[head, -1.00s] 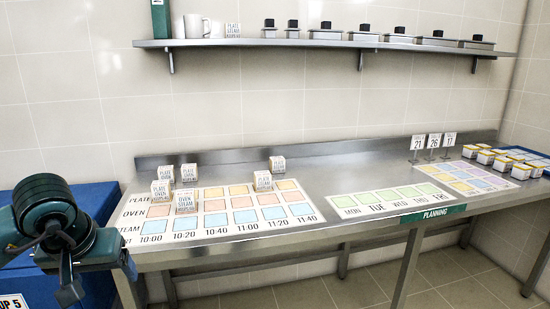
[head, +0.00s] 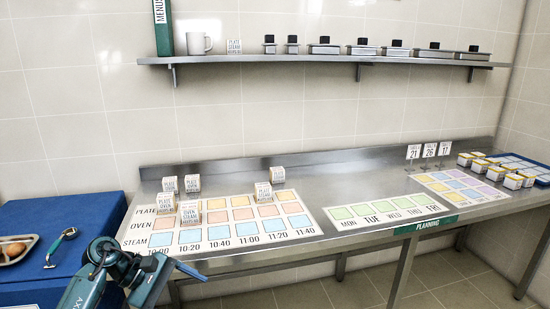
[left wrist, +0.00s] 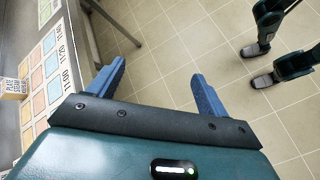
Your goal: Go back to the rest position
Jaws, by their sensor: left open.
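My left arm comes in at the lower left of the head view, beside the front left corner of the counter (head: 330,172). In the left wrist view my left gripper (left wrist: 157,84) is open, with its two blue fingers wide apart. Nothing is between them and tiled floor shows beyond. The planning board with time columns (left wrist: 40,92) lies to the left of the fingers, apart from them. My right gripper cannot be made out in either view.
Several small white blocks (head: 278,174) stand on the time board (head: 232,218). A weekday board (head: 385,210) lies to its right. A blue surface (head: 62,205) at left holds a tray of eggs (head: 14,249) and a green-handled tool (head: 62,243). A shelf (head: 320,58) runs above.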

